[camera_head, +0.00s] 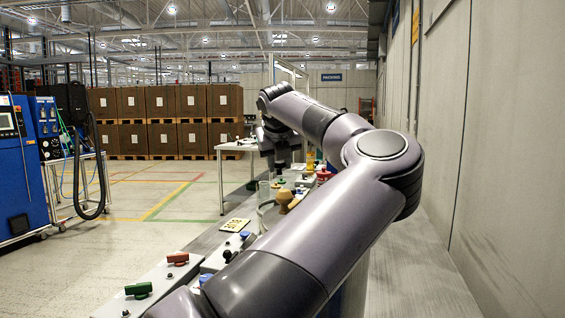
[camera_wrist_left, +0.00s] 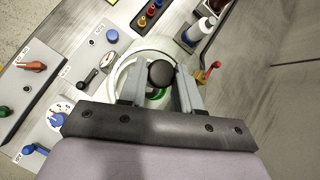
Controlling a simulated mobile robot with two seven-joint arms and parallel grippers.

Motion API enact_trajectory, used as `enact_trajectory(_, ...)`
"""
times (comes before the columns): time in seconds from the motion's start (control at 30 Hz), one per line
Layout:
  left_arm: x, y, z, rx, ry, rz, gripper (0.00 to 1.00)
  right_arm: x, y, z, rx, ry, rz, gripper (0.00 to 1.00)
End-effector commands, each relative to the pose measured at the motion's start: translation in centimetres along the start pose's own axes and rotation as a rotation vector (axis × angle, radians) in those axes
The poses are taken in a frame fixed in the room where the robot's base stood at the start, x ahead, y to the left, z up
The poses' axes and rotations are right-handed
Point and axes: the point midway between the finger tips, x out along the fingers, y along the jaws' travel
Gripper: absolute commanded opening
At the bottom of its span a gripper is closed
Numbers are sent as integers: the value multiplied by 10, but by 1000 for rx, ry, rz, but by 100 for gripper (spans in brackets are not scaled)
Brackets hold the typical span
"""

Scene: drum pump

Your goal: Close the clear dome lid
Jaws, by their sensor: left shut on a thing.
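My left gripper (camera_wrist_left: 160,82) has its two grey fingers on either side of a round black knob (camera_wrist_left: 160,73) and is shut on it. Around and below the knob is a clear round rim (camera_wrist_left: 119,72), which looks like the clear dome lid or its seat. Something green shows under the knob. I cannot tell whether the lid is tilted or flat. In the head view my left gripper (camera_head: 279,165) points down over the far part of the bench, too small there to show its grip. My right gripper is not in view.
Beside the rim stand a panel with a blue knob (camera_wrist_left: 112,37), a red-handled valve (camera_wrist_left: 209,72) and a white bottle (camera_wrist_left: 199,30). A red handle (camera_head: 178,259) and a green handle (camera_head: 138,290) sit on the near bench. A wall (camera_head: 480,150) bounds the right.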

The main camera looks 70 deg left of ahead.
Motion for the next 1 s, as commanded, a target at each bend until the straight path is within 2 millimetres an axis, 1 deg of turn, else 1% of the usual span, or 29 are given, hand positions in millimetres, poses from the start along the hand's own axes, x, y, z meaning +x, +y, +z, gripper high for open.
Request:
enact_trajectory(0.37,2,2,-2,-10,11,0,0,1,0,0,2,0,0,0)
enact_trajectory(0.4,2,2,-2,-11,11,0,46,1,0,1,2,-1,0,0)
enact_trajectory(0.43,2,2,-2,-10,11,0,56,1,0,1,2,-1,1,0)
enact_trajectory(0.47,2,2,-2,-10,10,0,58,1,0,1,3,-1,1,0)
enact_trajectory(0.77,0,1,-1,-7,6,-1,58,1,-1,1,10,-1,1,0)
enact_trajectory(0.87,-10,1,-1,-7,5,-2,58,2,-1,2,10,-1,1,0)
enact_trajectory(1.0,-33,1,-1,-8,5,-3,58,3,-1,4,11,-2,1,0)
